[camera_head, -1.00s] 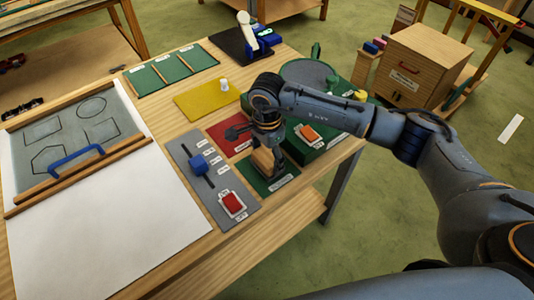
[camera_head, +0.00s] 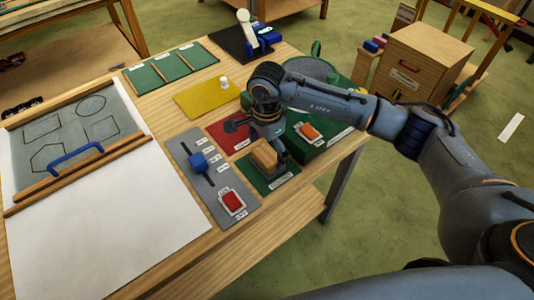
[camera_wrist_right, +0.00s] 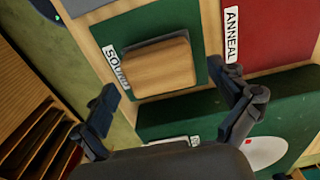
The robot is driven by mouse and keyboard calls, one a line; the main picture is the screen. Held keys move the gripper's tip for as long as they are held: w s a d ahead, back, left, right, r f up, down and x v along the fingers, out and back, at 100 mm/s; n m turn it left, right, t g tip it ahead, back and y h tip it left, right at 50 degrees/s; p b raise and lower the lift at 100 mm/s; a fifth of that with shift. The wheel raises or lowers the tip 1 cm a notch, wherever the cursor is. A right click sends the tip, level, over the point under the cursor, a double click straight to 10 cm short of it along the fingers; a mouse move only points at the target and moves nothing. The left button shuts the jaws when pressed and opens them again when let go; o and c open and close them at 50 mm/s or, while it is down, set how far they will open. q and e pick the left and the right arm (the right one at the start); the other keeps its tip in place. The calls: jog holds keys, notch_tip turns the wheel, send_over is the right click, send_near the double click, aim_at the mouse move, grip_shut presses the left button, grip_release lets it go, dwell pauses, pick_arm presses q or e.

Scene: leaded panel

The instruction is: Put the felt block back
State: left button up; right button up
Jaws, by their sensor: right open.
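The felt block (camera_head: 264,157) is a wooden block on the green pad (camera_head: 281,183) near the table's front right. My left gripper is not in view.
A red pad (camera_head: 228,133) marked "ANNEAL" adjoins the green pad. A green box (camera_head: 330,150) with an orange switch stands to the right. A grey slider panel (camera_head: 190,150) with a blue knob and red switch lies left. White paper (camera_head: 105,240) covers the left front.

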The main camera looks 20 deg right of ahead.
aim_at(267, 154)
notch_tip(267, 154, up, 10)
jog(key=b, duration=0.2)
jog(key=shift+r, duration=0.2)
